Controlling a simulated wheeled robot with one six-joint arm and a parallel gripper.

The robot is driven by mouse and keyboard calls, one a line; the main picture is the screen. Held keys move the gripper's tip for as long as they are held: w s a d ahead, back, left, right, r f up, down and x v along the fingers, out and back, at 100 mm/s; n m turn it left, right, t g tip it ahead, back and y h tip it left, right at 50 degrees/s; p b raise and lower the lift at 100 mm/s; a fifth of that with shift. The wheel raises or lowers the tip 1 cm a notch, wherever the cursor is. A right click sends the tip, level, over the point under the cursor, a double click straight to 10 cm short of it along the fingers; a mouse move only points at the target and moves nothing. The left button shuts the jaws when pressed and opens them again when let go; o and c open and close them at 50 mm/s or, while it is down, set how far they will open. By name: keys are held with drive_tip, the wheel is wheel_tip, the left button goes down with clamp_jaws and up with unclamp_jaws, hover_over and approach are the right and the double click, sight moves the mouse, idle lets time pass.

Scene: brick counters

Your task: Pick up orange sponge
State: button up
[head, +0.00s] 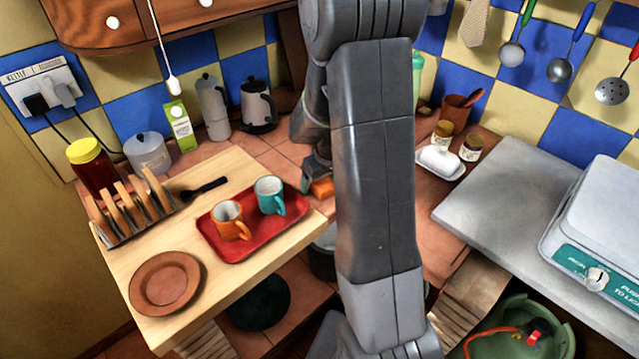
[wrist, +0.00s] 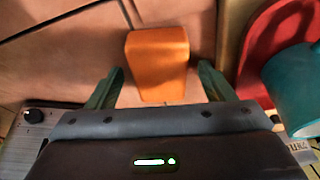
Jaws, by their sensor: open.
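The orange sponge (wrist: 157,62) lies on the brown tiled counter, just ahead of my gripper in the wrist view. In the head view a small part of the sponge (head: 322,187) shows beside my arm, which hides the rest. My gripper (wrist: 160,82) is open, with its two green fingers apart on either side of the sponge's near end. I cannot tell whether the fingers touch the sponge. In the head view my gripper (head: 306,182) is mostly hidden, right of the red tray.
The red tray (head: 262,246) with an orange mug (head: 229,221) and a teal mug (head: 269,195) stands close left of my gripper on a wooden board. A butter dish (head: 440,162) is to the right.

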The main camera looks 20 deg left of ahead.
sight(321, 181)
drive_tip(key=c, duration=1)
wheel_tip(321, 181, up, 10)
drive_tip(key=shift+r, duration=0.1)
